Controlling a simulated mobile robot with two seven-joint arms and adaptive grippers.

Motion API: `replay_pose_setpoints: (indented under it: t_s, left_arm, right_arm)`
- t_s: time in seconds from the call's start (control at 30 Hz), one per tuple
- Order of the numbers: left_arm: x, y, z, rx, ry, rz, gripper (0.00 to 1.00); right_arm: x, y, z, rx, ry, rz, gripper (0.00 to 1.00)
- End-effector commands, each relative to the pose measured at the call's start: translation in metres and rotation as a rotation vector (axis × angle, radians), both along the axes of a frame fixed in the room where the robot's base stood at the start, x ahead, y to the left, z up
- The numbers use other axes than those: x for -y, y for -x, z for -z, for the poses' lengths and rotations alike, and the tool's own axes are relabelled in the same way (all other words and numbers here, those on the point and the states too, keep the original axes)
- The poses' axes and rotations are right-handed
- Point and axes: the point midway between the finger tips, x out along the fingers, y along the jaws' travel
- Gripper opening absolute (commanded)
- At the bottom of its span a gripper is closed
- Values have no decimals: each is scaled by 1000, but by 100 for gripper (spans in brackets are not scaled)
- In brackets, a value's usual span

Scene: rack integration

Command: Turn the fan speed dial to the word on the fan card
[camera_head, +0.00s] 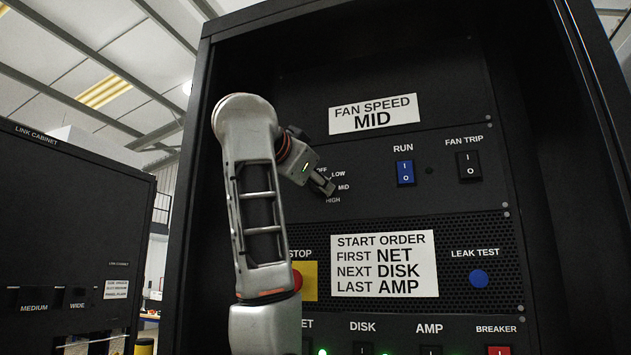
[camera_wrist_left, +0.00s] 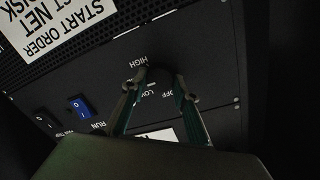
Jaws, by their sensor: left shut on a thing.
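The fan card (camera_head: 374,115) reads "FAN SPEED MID" and is fixed to the black panel above the dial. The fan speed dial (camera_wrist_left: 159,82) is dark, with OFF, LOW, MID and HIGH printed around it. My left gripper (camera_head: 325,186) is at the dial, and it also shows in the wrist view (camera_wrist_left: 157,90) with its fingers on either side of the dial, shut on it. The gripper hides most of the dial in the head view, and a finger covers the MID label in the wrist view. I cannot tell where the dial points. My right gripper is not in view.
A blue RUN switch (camera_head: 405,172) and black FAN TRIP switch (camera_head: 469,166) are right of the dial. Below are the start order card (camera_head: 385,264), a red stop button (camera_head: 297,280) and a blue leak test button (camera_head: 479,278). A link cabinet (camera_head: 60,220) stands at left.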

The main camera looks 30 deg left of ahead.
Motion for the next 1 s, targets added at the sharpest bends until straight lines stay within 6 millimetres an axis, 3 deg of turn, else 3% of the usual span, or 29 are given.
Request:
replay_pose_setpoints:
  t_s: [0.4,0.9,0.93,0.97,1.0]
  left_arm:
    - [1,0,-1,-36,-158,1,8]
    - [1,0,-1,-39,-174,1,8]
    - [1,0,-1,-39,-174,1,37]
    - [1,0,-1,-39,-173,1,45]
    - [1,0,-1,-39,-173,1,46]
  right_arm:
    - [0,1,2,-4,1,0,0]
    - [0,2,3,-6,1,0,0]
    - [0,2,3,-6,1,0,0]
    - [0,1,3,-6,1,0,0]
    - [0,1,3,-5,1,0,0]
